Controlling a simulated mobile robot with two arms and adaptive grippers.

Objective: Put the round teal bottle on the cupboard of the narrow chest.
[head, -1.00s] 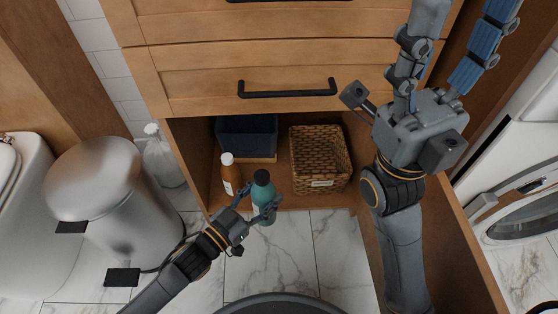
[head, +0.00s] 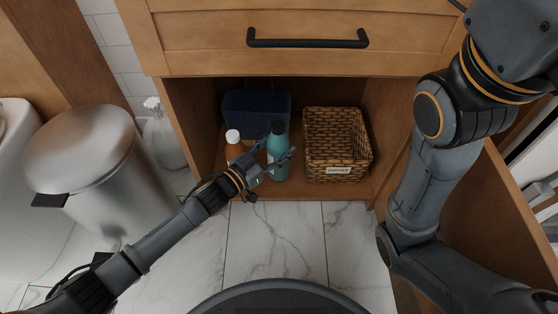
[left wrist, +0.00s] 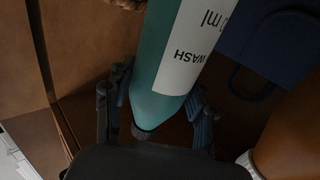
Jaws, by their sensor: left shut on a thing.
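The teal bottle (head: 279,158) with a dark cap is roughly upright inside the open bottom cupboard (head: 191,108) of the wooden chest. My left gripper (head: 279,163) is shut on it from the front left. In the left wrist view the bottle (left wrist: 152,75), with a white label, sits between the two fingers (left wrist: 158,108). I cannot tell whether its base touches the cupboard floor. My right arm crosses the right side of the head view; its gripper is out of the picture.
An amber bottle (head: 234,150) with a white cap stands close left of the teal one. A wicker basket (head: 337,145) stands to the right, and a navy bin (head: 252,106) behind.

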